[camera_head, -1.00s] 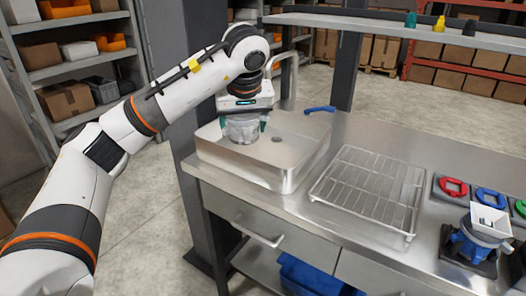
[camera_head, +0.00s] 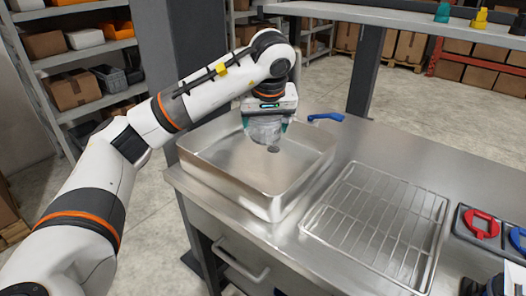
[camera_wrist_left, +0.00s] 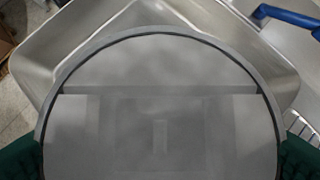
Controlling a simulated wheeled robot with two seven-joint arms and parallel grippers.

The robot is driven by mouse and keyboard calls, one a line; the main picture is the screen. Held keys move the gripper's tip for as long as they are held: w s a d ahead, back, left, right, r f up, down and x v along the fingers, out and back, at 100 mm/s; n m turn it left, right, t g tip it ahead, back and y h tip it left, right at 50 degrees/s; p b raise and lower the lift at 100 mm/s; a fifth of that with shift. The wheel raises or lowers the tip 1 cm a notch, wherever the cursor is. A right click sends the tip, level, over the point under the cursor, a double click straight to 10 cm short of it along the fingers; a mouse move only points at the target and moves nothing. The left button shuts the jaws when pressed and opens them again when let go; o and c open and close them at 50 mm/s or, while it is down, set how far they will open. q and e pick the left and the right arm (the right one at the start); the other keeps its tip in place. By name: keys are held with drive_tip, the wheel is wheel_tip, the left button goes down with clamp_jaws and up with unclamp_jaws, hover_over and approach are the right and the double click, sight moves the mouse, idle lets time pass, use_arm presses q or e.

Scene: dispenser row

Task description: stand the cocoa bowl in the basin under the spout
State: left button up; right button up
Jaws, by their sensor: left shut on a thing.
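The bowl (camera_head: 264,131) is grey and round. My left gripper (camera_head: 266,126) is shut on it, with a green-tipped finger at either side. The bowl appears upright, over the back right part of the steel basin (camera_head: 232,190), close to the dark drain. I cannot tell whether it touches the basin floor. In the left wrist view the bowl (camera_wrist_left: 158,120) fills the middle, its wide rim facing the camera, and the basin (camera_wrist_left: 75,35) shows behind it. No cocoa can be made out. The spout is hidden behind my left arm. My right gripper is not in view.
A blue lever (camera_head: 326,117) stands behind the basin's back right corner. A wire rack (camera_head: 380,222) lies on the steel counter (camera_head: 405,155) to the right. A shelf (camera_head: 400,22) runs above the back.

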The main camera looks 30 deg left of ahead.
use_arm(q)
drive_tip(key=f, duration=1)
drive_tip(key=shift+s+f, duration=0.2)
drive_tip(key=shift+f, duration=0.1)
drive_tip(key=w+a, duration=0.2)
drive_tip(key=w, duration=0.1)
drive_tip(key=shift+a+r+p, duration=0.15)
drive_tip(key=shift+a+p, duration=0.1)
drive_tip(key=shift+p, duration=0.1)
drive_tip(key=shift+w+a, duration=0.45)
drive_tip(key=shift+w, duration=0.05)
drive_tip(key=shift+w+a+f+p, duration=0.2)
drive_tip(key=shift+w+a, duration=0.3)
drive_tip(key=shift+w, duration=0.05)
drive_tip(key=shift+w+a+f+p, duration=0.15)
drive_tip(key=shift+w+a+p, duration=0.05)
drive_tip(key=shift+w+a, duration=0.3)
drive_tip(key=shift+f, duration=0.3)
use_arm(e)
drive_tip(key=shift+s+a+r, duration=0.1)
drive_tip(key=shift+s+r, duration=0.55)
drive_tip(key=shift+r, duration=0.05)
use_arm(q)
drive_tip(key=shift+d, duration=0.1)
